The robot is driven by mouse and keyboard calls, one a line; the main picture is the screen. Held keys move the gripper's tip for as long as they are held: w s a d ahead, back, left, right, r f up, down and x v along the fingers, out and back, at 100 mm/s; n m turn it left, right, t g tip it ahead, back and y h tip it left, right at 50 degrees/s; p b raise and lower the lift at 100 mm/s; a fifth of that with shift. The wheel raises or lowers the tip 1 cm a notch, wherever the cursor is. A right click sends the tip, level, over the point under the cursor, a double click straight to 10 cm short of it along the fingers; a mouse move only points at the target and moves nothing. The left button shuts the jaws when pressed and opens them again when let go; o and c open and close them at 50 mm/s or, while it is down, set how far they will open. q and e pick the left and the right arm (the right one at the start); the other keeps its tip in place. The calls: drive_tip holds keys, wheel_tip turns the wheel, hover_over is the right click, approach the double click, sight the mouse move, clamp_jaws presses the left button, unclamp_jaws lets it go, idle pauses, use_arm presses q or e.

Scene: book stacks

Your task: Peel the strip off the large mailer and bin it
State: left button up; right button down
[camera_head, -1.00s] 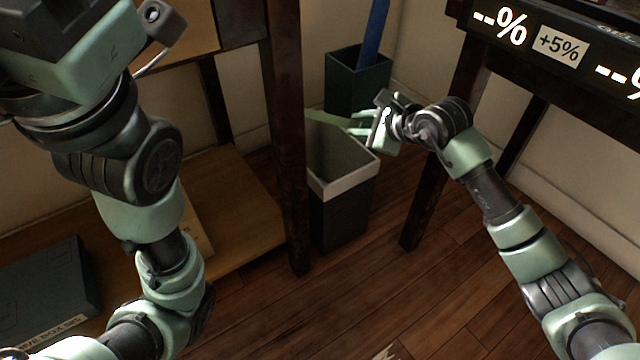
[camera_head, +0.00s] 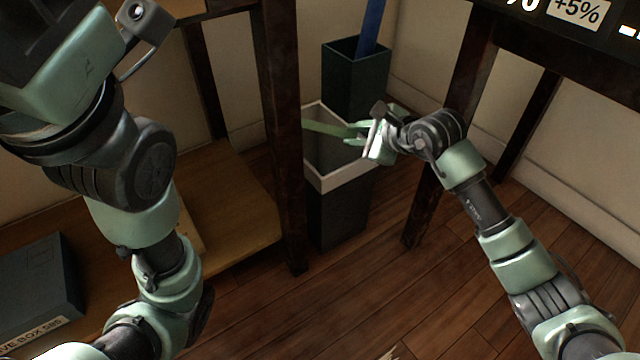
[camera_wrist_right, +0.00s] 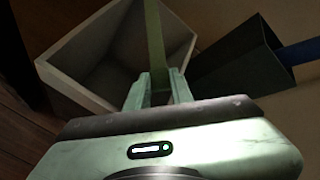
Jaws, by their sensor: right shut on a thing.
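My right gripper (camera_head: 358,132) is shut on the green strip (camera_head: 326,128), which sticks out from the fingertips to the left, over the open top of the bin. The bin (camera_head: 340,205) is dark outside with a pale rim and stands on the floor. In the right wrist view the fingers (camera_wrist_right: 160,88) hold the strip (camera_wrist_right: 154,40) across the mouth of the bin (camera_wrist_right: 70,80). My left arm is in the left of the head view, but its fingertips are out of the picture. The large mailer is not seen.
A taller dark green container (camera_head: 356,80) holding a blue roll (camera_head: 372,28) stands behind the bin. A dark wooden post (camera_head: 284,140) is close to the bin's left. A dark box (camera_head: 40,290) sits on a low wooden shelf (camera_head: 235,205). A dark table leg (camera_head: 428,205) stands right of the bin.

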drive_tip(key=c, duration=1.1)
unclamp_jaws()
drive_tip(key=shift+c, duration=0.2)
drive_tip(key=shift+r, duration=0.1)
drive_tip(key=shift+s+d+r+p, duration=0.25)
drive_tip(key=shift+p, duration=0.2)
drive_tip(key=p+v, duration=0.4)
drive_tip(key=v, duration=0.2)
drive_tip(key=shift+s+d+r, duration=0.15)
drive_tip(key=shift+s, duration=0.2)
